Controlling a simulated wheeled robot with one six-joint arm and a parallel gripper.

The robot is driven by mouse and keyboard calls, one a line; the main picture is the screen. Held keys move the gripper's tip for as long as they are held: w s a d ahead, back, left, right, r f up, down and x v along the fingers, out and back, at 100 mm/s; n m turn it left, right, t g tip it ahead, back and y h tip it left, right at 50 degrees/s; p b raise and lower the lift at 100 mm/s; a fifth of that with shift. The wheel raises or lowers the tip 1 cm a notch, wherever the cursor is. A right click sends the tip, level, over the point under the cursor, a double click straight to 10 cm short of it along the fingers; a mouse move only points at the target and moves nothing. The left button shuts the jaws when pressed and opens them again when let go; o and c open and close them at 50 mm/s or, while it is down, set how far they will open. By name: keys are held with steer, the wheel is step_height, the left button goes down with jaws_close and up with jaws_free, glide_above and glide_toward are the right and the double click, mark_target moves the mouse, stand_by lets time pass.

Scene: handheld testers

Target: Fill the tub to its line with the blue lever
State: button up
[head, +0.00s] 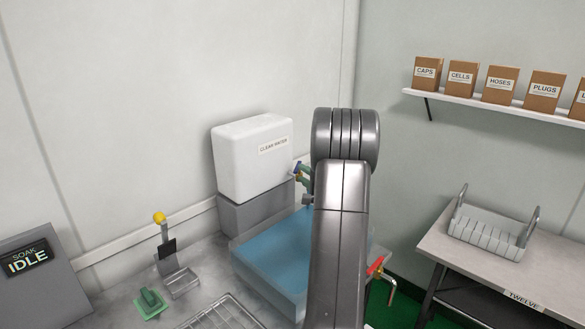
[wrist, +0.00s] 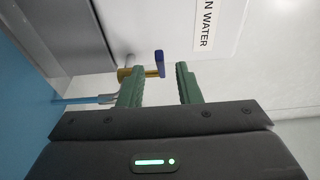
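The clear tub (head: 262,292) holds blue water; I cannot make out its line, and my arm covers its right part. The blue lever (wrist: 159,62) sits on a brass tap (wrist: 125,73) below the white clean-water tank (head: 250,158). In the wrist view a thin blue stream (wrist: 75,101) runs from the spout toward the water. My gripper (wrist: 158,78) has its green fingers apart, one on each side of the lever's end, with gaps visible. In the head view my gripper (head: 302,170) is at the tank's right side.
A red lever (head: 376,265) is at the tub's right. A yellow-knobbed lever (head: 159,218), a green block (head: 149,303), a wire rack (head: 222,314) and a screen reading SOAK IDLE (head: 27,257) are at the left. A side table (head: 450,253) bears a slotted rack (head: 488,233).

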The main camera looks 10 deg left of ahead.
steer(key=x, duration=0.6)
steer(key=shift+w+a, duration=0.2)
jaws_close()
